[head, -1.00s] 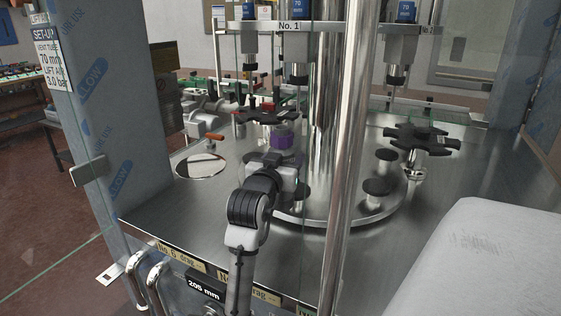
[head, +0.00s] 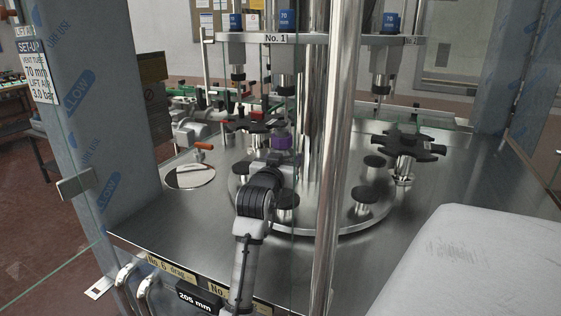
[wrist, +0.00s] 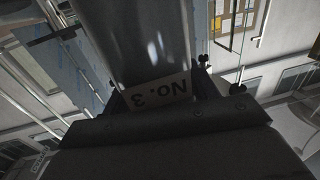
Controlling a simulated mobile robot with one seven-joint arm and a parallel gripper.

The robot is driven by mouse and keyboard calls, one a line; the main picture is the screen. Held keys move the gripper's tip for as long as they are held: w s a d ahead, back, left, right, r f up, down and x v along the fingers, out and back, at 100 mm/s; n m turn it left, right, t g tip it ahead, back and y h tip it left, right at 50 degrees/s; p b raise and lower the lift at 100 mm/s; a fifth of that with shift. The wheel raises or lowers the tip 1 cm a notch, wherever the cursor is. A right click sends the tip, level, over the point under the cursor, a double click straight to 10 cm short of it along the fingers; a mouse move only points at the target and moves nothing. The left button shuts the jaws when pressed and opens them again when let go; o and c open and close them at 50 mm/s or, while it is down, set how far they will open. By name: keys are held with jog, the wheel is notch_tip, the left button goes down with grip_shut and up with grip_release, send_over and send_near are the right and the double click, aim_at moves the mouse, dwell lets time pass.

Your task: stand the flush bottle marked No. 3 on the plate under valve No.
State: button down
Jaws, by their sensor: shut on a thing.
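The flush bottle (wrist: 150,45) marked No. 3 fills the top middle of the wrist view, its label upside down there. My gripper (wrist: 155,95) is shut on it. In the head view my gripper (head: 268,162) is inside the machine, at the left part of the round table; a purple part (head: 281,142) shows just beyond it. The bottle is mostly hidden behind my wrist there. Valves hang from the ring above, with a label No. 1 (head: 277,38) on its rim. The plate below my gripper is hidden by my arm, so contact cannot be told.
Several dark round plates, such as one at the right (head: 363,192), stand on the round table and look empty. Black star wheels stand at the right (head: 408,146) and left (head: 252,126). A steel post (head: 341,150) rises close right of my arm. A padded white block (head: 450,255) fills the lower right.

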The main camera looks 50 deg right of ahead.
jog(key=x, duration=0.2)
jog(key=shift+d+f, duration=0.2)
jog(key=shift+d, duration=0.2)
jog(key=shift+f, duration=0.3)
dwell(1.0)
jog(key=shift+c, duration=1.8)
grip_release()
jog(key=b+v, duration=0.5)
jog(key=v, duration=0.8)
jog(key=shift+s+a, duration=0.25)
jog(key=shift+a, duration=0.1)
